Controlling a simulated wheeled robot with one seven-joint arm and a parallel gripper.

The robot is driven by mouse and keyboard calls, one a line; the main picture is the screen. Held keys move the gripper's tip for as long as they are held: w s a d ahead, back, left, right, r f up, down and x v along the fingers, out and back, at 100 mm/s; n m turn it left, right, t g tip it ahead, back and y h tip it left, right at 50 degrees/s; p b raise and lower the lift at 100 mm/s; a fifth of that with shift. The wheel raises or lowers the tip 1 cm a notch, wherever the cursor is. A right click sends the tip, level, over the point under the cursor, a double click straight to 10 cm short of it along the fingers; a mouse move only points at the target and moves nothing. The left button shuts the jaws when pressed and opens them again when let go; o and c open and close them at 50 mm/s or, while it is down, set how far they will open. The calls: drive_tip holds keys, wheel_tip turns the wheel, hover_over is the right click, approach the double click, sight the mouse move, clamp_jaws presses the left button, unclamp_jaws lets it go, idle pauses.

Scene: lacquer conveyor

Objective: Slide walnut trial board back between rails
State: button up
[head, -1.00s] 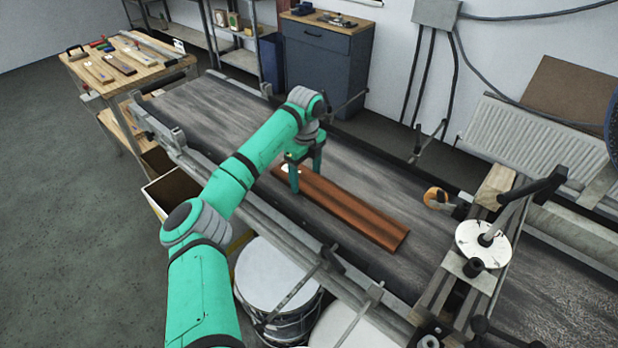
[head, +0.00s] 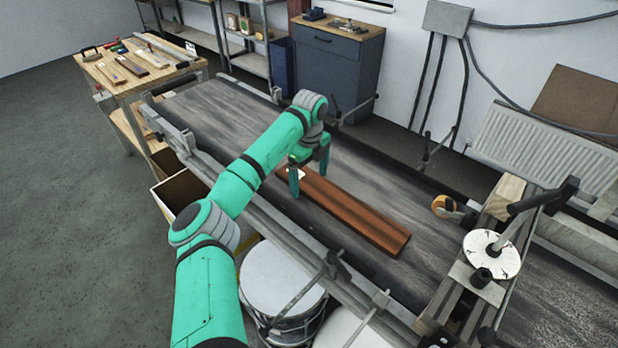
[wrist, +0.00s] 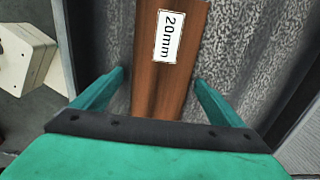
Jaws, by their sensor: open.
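The walnut board (head: 352,215) is a long reddish-brown plank lying flat on the dark conveyor belt (head: 225,120). In the wrist view the board (wrist: 172,75) carries a white label (wrist: 168,36) reading "20mm". My gripper (head: 309,180) is at the board's far-left end in the head view. In the wrist view the gripper's fingers (wrist: 158,84) are open, one on each side of the board, with a gap visible on both sides. The near rail (head: 270,228) and the far rail (head: 350,137) run along the conveyor's sides.
A crossbar (head: 500,200) with a white disc (head: 491,254) spans the belt at right, with an orange tape roll (head: 445,206) beside it. White drums (head: 280,278) stand below the near side. A bench (head: 130,75) with boards stands at the back left.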

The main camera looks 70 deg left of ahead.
wheel_tip(320, 180, up, 11)
idle(0.5)
drive_tip(key=shift+s, duration=0.1)
